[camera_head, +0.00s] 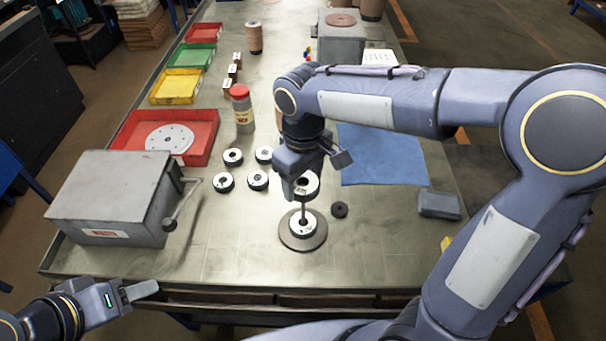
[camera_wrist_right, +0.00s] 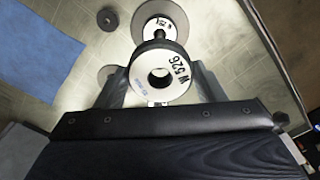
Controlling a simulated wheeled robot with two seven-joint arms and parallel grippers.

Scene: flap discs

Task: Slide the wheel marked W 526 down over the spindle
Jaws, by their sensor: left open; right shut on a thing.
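The wheel marked W 526 (camera_wrist_right: 160,75) is a white-faced disc with a dark rim and a centre hole. It also shows in the head view (camera_head: 307,184). My right gripper (camera_head: 303,180) is shut on this wheel and holds it above the spindle. The spindle (camera_head: 303,220) is a thin upright rod on a round grey base (camera_head: 290,240). Another white-faced wheel (camera_head: 302,224) sits low around the spindle; it also shows in the right wrist view (camera_wrist_right: 160,28). Whether the rod's tip is inside the held wheel's hole is hard to tell. My left gripper (camera_head: 142,291) is open and empty at the front left.
Several more wheels (camera_head: 233,157) lie on the table left of the spindle. A small dark ring (camera_head: 339,210) lies to its right. A grey box with a handle (camera_head: 115,195), a red-capped bottle (camera_head: 242,110), a blue cloth (camera_head: 380,155) and a grey block (camera_head: 439,205) stand around.

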